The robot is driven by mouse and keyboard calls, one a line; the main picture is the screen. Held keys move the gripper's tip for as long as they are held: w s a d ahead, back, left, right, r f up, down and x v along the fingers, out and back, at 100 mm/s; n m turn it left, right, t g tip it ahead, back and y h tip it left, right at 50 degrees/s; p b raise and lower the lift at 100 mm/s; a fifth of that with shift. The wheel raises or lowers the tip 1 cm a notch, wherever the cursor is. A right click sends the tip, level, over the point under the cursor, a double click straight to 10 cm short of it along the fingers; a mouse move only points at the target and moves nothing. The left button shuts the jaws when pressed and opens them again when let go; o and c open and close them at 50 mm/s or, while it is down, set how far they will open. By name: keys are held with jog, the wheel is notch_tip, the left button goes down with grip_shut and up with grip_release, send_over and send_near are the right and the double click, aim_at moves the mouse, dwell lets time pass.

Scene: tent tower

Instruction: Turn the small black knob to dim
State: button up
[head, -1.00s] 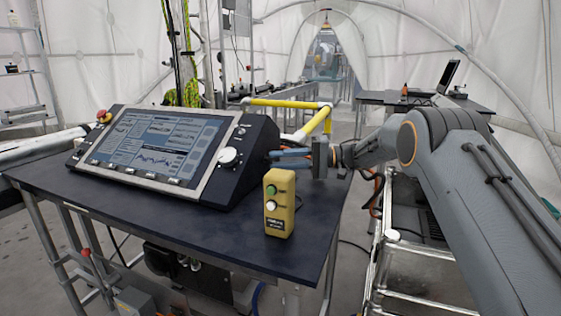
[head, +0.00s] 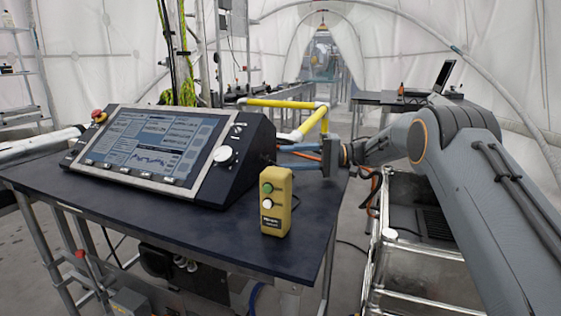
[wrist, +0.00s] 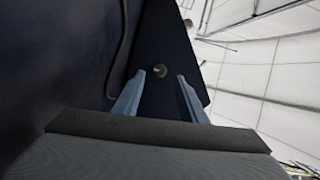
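The console (head: 232,180) stands on the dark table, its screen tilted up. The fingertips look short of the knob; I cannot tell the exact gap. In the head view, my gripper (head: 281,156) points left at the console's right side. The side knob is not clearly visible there.
A yellow button box (head: 276,215) with green and white buttons stands on the table (head: 190,228) just in front of my gripper. A large white dial (head: 224,156) is on the console's front. Yellow rails (head: 285,103) run behind. A dark cable (wrist: 122,45) lies left in the wrist view.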

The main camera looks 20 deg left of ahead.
jog(key=shift+b+v, duration=0.3)
jog(key=shift+v, duration=1.55)
